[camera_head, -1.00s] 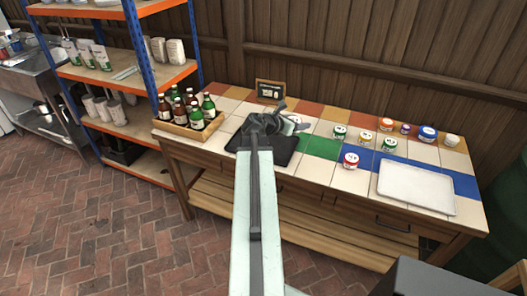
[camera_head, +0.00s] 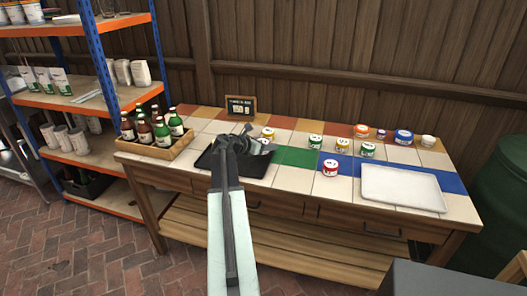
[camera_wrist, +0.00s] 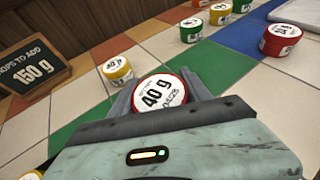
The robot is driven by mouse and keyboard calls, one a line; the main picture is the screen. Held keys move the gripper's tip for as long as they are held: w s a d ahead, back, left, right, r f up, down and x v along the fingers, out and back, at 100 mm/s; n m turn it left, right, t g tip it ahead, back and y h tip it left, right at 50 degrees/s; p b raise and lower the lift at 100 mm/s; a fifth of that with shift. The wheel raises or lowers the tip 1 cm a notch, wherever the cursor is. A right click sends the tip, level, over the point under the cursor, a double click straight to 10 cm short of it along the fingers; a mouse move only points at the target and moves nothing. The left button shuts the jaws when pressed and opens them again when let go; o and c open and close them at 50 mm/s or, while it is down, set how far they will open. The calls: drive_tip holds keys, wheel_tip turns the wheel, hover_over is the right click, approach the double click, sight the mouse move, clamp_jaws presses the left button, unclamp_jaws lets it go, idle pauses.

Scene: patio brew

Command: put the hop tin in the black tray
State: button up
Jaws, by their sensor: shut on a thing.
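A hop tin with a red rim and a white lid marked 40 g (camera_wrist: 163,93) sits between the fingers of my gripper (camera_wrist: 160,98) in the wrist view. The fingers are shut on its sides. In the head view my gripper (camera_head: 247,141) is over the back right part of the black tray (camera_head: 203,163) on the tiled table. My arm hides part of the tray, and the held tin is hard to make out there. I cannot tell how high the tin is above the tray.
A yellow tin (camera_head: 268,133) stands just behind my gripper. Another red tin (camera_head: 331,167), green tins (camera_head: 315,141) and a white tray (camera_head: 403,187) are to the right. A bottle crate (camera_head: 157,138) is left of the black tray. A small chalkboard (camera_wrist: 32,68) reads 150 g.

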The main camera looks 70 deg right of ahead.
drive_tip(key=shift+w+d+f, duration=0.1)
drive_tip(key=shift+w+d, duration=0.75)
drive_tip(key=shift+d, duration=0.05)
wheel_tip(320, 180, down, 4)
drive_tip(key=b, duration=0.4)
drive_tip(key=shift+a, duration=0.1)
drive_tip(key=shift+s+a+r, duration=0.1)
drive_tip(key=shift+r, duration=0.2)
drive_tip(key=shift+s+a+f+b, duration=0.1)
drive_tip(key=shift+a+f+b, duration=0.05)
drive_tip(key=shift+f+b, duration=0.25)
drive_tip(key=shift+f, duration=0.15)
drive_tip(key=o, duration=1.4)
drive_tip(key=shift+c, duration=0.2)
drive_tip(key=shift+r, duration=0.35)
drive_tip(key=shift+r+p, duration=0.5)
drive_tip(key=shift+p, duration=0.35)
drive_tip(key=p+v, duration=0.1)
drive_tip(key=v, duration=0.2)
drive_tip(key=p+v, duration=0.1)
drive_tip(key=v, duration=0.3)
drive_tip(key=p+v, duration=0.2)
drive_tip(key=v, duration=0.2)
drive_tip(key=shift+w+a, duration=0.1)
drive_tip(key=shift+w, duration=0.25)
